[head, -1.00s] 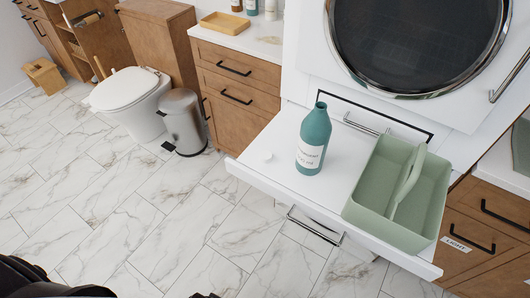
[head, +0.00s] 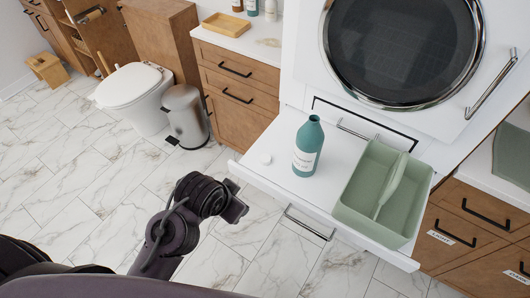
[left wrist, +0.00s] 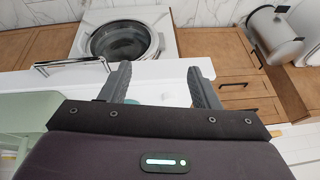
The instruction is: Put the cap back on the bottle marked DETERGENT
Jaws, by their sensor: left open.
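A teal bottle (head: 308,150) with a white label stands upright on the white pull-out shelf (head: 285,190). Its neck is bare; the label text is too small to read for certain. A small white round piece, apparently the cap (head: 265,159), lies on the shelf to the left of the bottle. My left gripper (head: 238,210) is in front of the shelf's left front edge, apart from cap and bottle. In the left wrist view its two fingers (left wrist: 159,70) are spread with nothing between them. My right gripper is not in view.
A green caddy (head: 352,212) with a central handle stands right of the bottle. A washer or dryer with a round door (head: 400,50) rises behind the shelf. A metal bar handle (head: 308,224) sticks out below the shelf front. A bin (head: 184,115) and toilet stand left; the floor is clear.

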